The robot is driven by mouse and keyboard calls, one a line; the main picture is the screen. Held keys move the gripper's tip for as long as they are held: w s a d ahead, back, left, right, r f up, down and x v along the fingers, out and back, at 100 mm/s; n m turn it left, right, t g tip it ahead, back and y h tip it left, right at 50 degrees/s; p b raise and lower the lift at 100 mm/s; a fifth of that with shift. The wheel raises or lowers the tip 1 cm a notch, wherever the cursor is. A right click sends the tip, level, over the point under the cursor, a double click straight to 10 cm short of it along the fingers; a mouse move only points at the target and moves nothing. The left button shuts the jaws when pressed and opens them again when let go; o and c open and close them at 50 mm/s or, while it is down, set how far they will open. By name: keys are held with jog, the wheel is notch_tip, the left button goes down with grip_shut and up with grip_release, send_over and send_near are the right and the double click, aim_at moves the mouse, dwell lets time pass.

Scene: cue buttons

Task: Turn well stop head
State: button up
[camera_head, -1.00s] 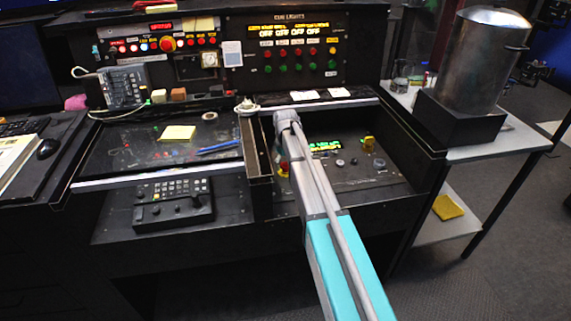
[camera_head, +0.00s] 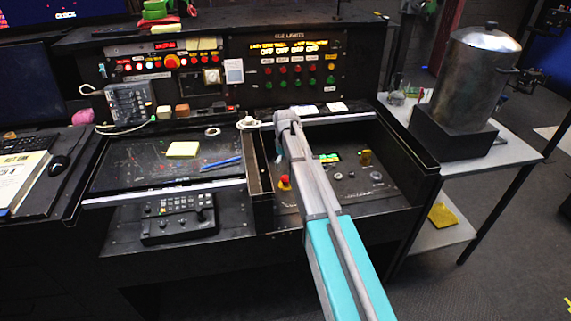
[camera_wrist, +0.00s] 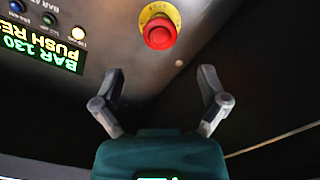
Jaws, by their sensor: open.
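The well stop head is a red mushroom button on a yellow collar. In the head view the red stop head (camera_head: 284,183) sits in the recessed well, just left of my arm. In the wrist view the red stop head (camera_wrist: 160,33) is at the top centre, beyond the fingertips. My gripper (camera_wrist: 160,74) is open, its two fingers spread wide with nothing between them. The head lies roughly in line with the gap, apart from both fingers. In the head view my arm hides part of the well, and my fingers cannot be made out.
A lit green and yellow display (camera_wrist: 48,48) and small knobs lie left of the stop head in the wrist view. The well's dark side wall (camera_head: 262,170) stands close to its left. A metal urn (camera_head: 472,80) stands on the side table at right.

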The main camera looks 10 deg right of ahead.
jog(key=shift+r+p, duration=3.1)
jog(key=shift+r, duration=0.35)
jog(key=s+r+m+p, duration=0.2)
jog(key=s+m, duration=0.4)
jog(key=s, duration=2)
jog(key=shift+a, duration=0.3)
jog(key=shift+w, duration=0.2)
jog(key=n+t+y+b, duration=0.2)
jog(key=n+t+b, duration=0.2)
jog(key=n, duration=0.1)
send_near(287, 178)
jog(key=a+v, duration=0.1)
jog(key=v, duration=0.3)
jog(key=shift+d+r, duration=0.3)
jog(key=shift+d, duration=0.2)
jog(key=shift+f, duration=0.1)
jog(key=b+x, duration=1.2)
jog(key=x, duration=0.1)
jog(key=shift+a+f+b, duration=0.1)
jog(key=shift+f+b, duration=0.2)
